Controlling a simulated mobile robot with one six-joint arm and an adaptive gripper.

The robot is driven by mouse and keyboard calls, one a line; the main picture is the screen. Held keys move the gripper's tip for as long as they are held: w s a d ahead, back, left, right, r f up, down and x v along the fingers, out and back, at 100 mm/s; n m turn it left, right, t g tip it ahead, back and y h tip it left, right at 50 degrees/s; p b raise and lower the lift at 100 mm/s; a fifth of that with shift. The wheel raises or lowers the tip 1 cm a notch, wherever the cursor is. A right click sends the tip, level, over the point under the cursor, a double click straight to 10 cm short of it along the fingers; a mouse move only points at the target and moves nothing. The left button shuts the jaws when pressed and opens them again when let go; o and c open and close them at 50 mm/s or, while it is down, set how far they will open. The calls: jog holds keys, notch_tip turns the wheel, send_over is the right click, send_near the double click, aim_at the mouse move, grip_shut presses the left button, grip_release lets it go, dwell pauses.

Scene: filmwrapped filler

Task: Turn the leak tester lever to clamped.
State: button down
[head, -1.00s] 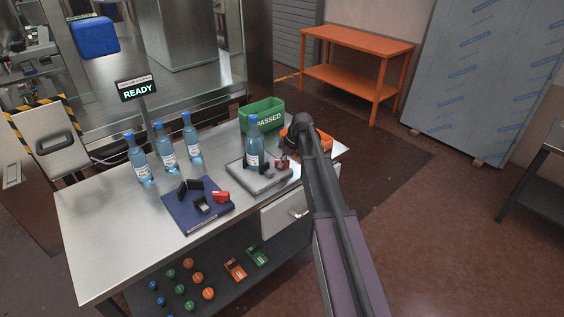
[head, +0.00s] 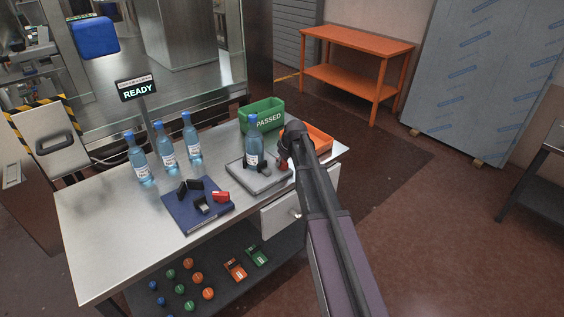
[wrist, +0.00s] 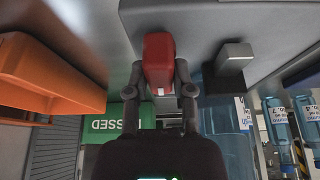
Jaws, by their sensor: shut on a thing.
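The leak tester (head: 262,182) is a flat grey unit on the steel table, with a blue bottle (head: 253,150) standing upright on it and a dark clamp part beside the bottle. Its red lever (head: 284,164) is at the right side, partly hidden by my arm. In the wrist view the red lever handle (wrist: 158,50) sits between both fingers of my gripper (wrist: 159,72), which is shut on it. The clamp block (wrist: 235,55) and the bottle (wrist: 222,115) show to the right there. The lever's angle is hard to read.
A green PASSED bin (head: 262,112) and an orange bin (head: 318,138) stand close behind the tester. Several bottles (head: 166,150) stand at the left. A blue binder (head: 190,215) carries black and red parts. A sign (head: 138,90) reads READY.

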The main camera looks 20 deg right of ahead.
jog(key=m+h, duration=0.1)
jog(key=m, duration=0.3)
jog(key=shift+s+h, duration=0.1)
jog(key=shift+h, duration=0.3)
jog(key=m, duration=0.2)
jog(key=m+h, duration=0.1)
jog(key=m, duration=0.1)
jog(key=shift+m+h, duration=0.3)
jog(key=shift+c, duration=2.4)
grip_release()
